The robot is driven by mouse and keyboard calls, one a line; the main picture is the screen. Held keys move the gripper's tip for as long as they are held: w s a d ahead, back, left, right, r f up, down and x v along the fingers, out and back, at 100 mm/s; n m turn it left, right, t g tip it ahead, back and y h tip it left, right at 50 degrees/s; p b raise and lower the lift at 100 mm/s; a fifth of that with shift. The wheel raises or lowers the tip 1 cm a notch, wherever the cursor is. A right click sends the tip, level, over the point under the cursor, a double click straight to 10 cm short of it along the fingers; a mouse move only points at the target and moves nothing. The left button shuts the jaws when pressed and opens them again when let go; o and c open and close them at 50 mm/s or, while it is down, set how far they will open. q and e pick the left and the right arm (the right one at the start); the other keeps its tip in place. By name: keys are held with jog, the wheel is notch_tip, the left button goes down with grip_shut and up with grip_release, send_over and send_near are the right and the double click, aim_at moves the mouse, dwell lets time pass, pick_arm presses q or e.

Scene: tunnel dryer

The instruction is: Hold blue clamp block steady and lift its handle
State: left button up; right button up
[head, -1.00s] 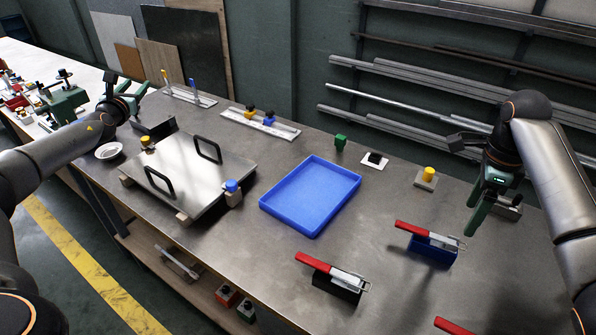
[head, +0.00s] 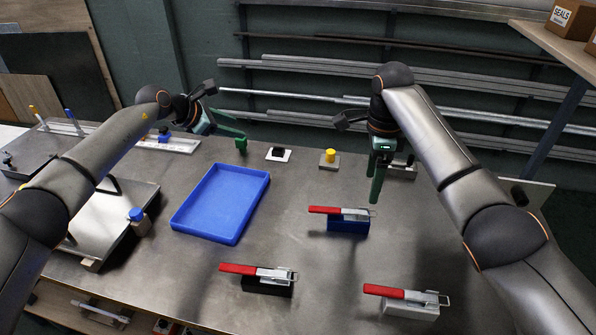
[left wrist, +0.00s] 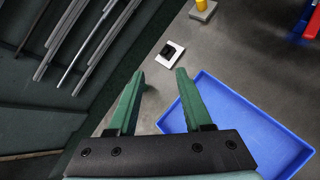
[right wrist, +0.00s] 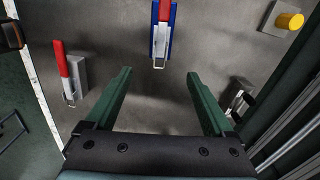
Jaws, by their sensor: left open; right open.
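The blue clamp block (head: 347,226) stands on the table right of the tray. Its red handle (head: 324,210) lies nearly level, pointing left. My right gripper (head: 377,190) is open and empty, above and behind the block's right end. In the right wrist view the blue clamp block (right wrist: 154,30) is at the top middle, beyond and between the open fingers (right wrist: 158,78), untouched. My left gripper (head: 238,126) is open and empty above the back of the table, behind the tray. In the left wrist view the clamp's red handle (left wrist: 313,24) shows at the top right, far from the fingers (left wrist: 160,78).
A black clamp block (head: 266,287) and a grey one (head: 410,308), both with red handles, stand nearer me. The blue tray (head: 178,222) lies left. Table around the blue clamp is clear.

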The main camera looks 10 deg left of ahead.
aim_at(366, 212)
pick_arm(q)
jog(key=s+d+f+m+g+y, duration=0.1)
jog(key=s+d+g, duration=0.3)
jog(key=d, duration=0.5)
jog(key=s+d+f+m+g+y, duration=0.1)
jog(key=s+d+m+g, duration=0.2)
jog(key=s+d, duration=0.6)
jog(key=shift+m+g, duration=0.4)
jog(key=shift+g, duration=0.3)
pick_arm(e)
notch_tip(366, 212, down, 13)
jog(key=shift+r, duration=0.2)
pick_arm(q)
jog(key=shift+f, duration=0.1)
pick_arm(e)
grip_shut()
pick_arm(q)
jog(key=shift+c, duration=0.2)
